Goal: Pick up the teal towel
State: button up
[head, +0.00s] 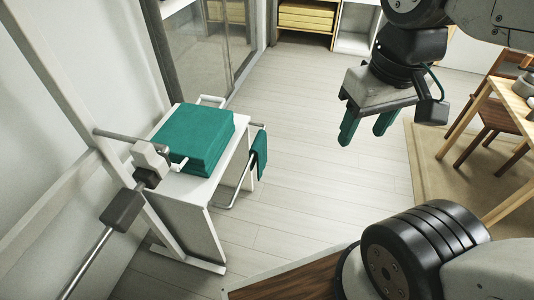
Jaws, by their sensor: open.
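A folded stack of teal cloth (192,140) lies on top of a narrow white stand (185,188) at left. A smaller teal towel (260,154) hangs over a rail on the stand's right side. Which one is the task's towel I cannot tell. My gripper (367,129) is in the upper right of the head view, with two teal fingers pointing down and apart. It is open and empty, to the right of both cloths and touching neither. The far side of the hanging towel is hidden.
Metal rods with clamps (123,209) stand close to the stand's left front. A wooden table (508,92) and chair (494,112) stand at right on a tan rug (437,170). A shelf with yellow folded items (306,16) is at the back. The pale floor (310,150) between is clear.

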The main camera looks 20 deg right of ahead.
aim_at(259, 145)
jog(key=z, duration=0.5)
jog(key=k, duration=0.6)
jog(key=z, duration=0.75)
jog(key=i, duration=0.85)
jog(key=u, duration=0.5)
jog(key=i, duration=0.85)
jog(key=u, duration=0.65)
